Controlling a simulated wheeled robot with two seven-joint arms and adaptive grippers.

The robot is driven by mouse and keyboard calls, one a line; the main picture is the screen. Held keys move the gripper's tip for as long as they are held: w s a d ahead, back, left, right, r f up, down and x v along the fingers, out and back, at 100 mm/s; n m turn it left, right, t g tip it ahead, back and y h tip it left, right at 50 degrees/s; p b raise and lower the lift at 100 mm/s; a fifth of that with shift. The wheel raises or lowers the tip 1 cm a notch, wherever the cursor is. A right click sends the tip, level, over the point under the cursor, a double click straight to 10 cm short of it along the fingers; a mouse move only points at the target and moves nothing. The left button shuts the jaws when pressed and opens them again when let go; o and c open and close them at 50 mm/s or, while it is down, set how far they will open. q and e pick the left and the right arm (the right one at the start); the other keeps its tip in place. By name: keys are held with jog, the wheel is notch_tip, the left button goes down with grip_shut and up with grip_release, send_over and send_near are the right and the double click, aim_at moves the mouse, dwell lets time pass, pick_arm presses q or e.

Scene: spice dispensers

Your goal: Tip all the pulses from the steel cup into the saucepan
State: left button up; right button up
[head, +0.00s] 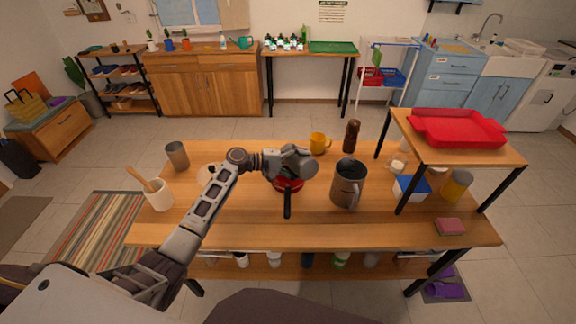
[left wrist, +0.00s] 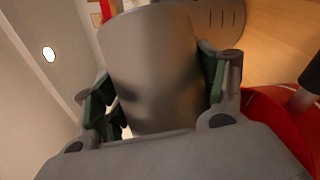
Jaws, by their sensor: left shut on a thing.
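My left gripper (head: 289,160) is shut on the steel cup (head: 307,165), above the table. In the left wrist view the gripper (left wrist: 160,92) has a finger on each side of the cup's smooth grey wall (left wrist: 155,50). The cup looks tipped over in the head view. Its mouth and any pulses are hidden. The red saucepan (head: 290,184) stands on the table just below the gripper and cup, partly covered by them. Its dark handle (head: 288,205) points to the table's front. The saucepan also shows in the left wrist view (left wrist: 270,130). My right gripper is not in view.
A grey metal jug (head: 347,184) stands close right of the saucepan. A yellow mug (head: 320,143) and brown mill (head: 352,136) are behind. Another grey cup (head: 177,155) and a utensil pot (head: 157,195) stand left. A raised shelf (head: 470,148) with a red tray (head: 458,128) is right.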

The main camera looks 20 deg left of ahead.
pick_arm(q)
jog(key=shift+w+a+r+n+h, duration=0.4)
jog(key=shift+a+r+n, duration=0.05)
jog(key=shift+r+n, duration=0.25)
dwell(0.7)
jog(key=shift+w+a+r+n+h, duration=0.5)
jog(key=shift+w+a+r+n, duration=0.1)
jog(key=shift+n, duration=0.5)
dwell(0.8)
jog(key=shift+s+d+f+m, duration=0.4)
jog(key=shift+s+d+m, duration=0.05)
jog(key=shift+m, duration=0.25)
jog(key=shift+s+d+f+m+y, duration=0.3)
jog(key=shift+f+m+y, duration=0.15)
jog(key=shift+m, duration=0.1)
jog(key=shift+s+d+f+m+y, duration=0.25)
jog(key=shift+f+m+y, duration=0.15)
jog(key=shift+m, duration=0.15)
jog(key=shift+f, duration=0.1)
